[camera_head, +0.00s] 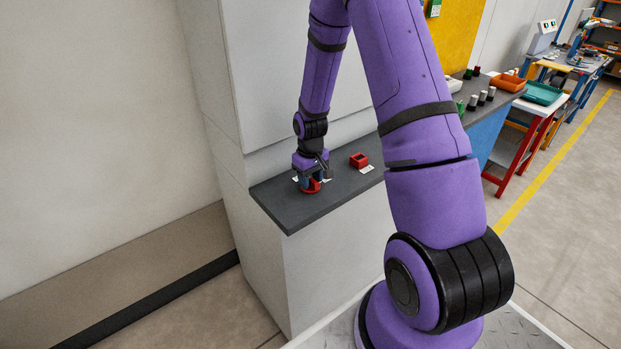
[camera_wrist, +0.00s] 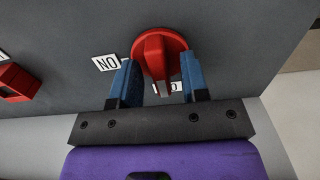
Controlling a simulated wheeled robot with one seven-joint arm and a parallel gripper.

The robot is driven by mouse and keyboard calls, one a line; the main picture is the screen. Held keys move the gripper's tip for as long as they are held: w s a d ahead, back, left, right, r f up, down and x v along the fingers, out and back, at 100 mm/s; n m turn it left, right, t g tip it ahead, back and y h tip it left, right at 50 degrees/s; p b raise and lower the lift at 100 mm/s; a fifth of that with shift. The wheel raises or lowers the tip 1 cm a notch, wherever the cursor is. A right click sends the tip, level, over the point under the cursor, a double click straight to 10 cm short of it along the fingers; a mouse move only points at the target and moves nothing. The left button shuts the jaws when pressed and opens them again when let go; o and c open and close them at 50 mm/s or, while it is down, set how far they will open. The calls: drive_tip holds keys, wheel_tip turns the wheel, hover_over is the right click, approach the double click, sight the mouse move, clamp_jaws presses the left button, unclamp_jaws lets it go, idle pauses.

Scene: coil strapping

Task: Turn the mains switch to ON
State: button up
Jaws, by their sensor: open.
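The mains switch (camera_wrist: 160,48) is a red round knob with a raised bar handle, on a dark grey shelf top. In the wrist view its handle points down the picture, toward a partly hidden white label (camera_wrist: 174,86). A white ON label (camera_wrist: 106,63), seen upside down, lies left of the knob. My gripper (camera_wrist: 158,68) is open, its two blue fingers on either side of the handle with visible gaps. In the head view my gripper (camera_head: 311,180) is low over the red switch (camera_head: 310,188), hiding much of it.
A red box-shaped part (camera_head: 359,160) with a white label sits on the grey shelf (camera_head: 290,213) to the right; it also shows in the wrist view (camera_wrist: 18,83). A pale wall rises behind.

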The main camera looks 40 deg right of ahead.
clamp_jaws()
drive_tip(key=m, duration=0.4)
drive_tip(key=shift+m, duration=0.4)
drive_tip(key=m, duration=0.4)
drive_tip(key=shift+m, duration=0.3)
drive_tip(key=m, duration=0.4)
drive_tip(key=shift+m, duration=2.3)
